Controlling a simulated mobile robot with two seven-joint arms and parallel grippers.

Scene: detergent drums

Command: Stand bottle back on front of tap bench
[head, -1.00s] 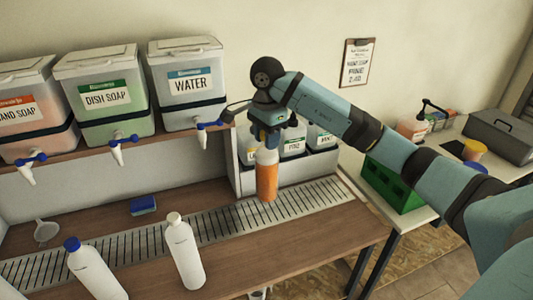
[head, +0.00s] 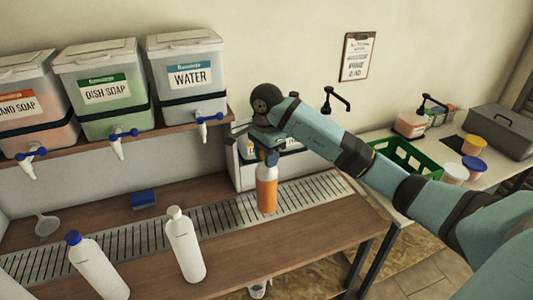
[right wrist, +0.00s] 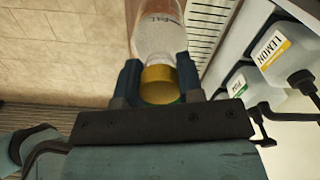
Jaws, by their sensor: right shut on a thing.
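An orange bottle (head: 266,192) with a pale upper part is upright at the right end of the tap bench (head: 245,246), over the slotted drain strip. I cannot tell whether its base touches the bench. My right gripper (head: 267,160) is shut on its top from above. In the right wrist view the two fingers (right wrist: 158,70) stand on either side of the bottle's neck, with its yellow cap (right wrist: 159,84) between them. The bottle's clear shoulder (right wrist: 158,38) shows beyond the cap. My left gripper is not in view.
Two white bottles, one blue-capped (head: 98,268) and one pale-capped (head: 185,246), stand at the bench front. Tapped drums, including WATER (head: 189,84), sit on the shelf above. A blue sponge (head: 143,199) lies behind the drain strip. The front right wood is clear.

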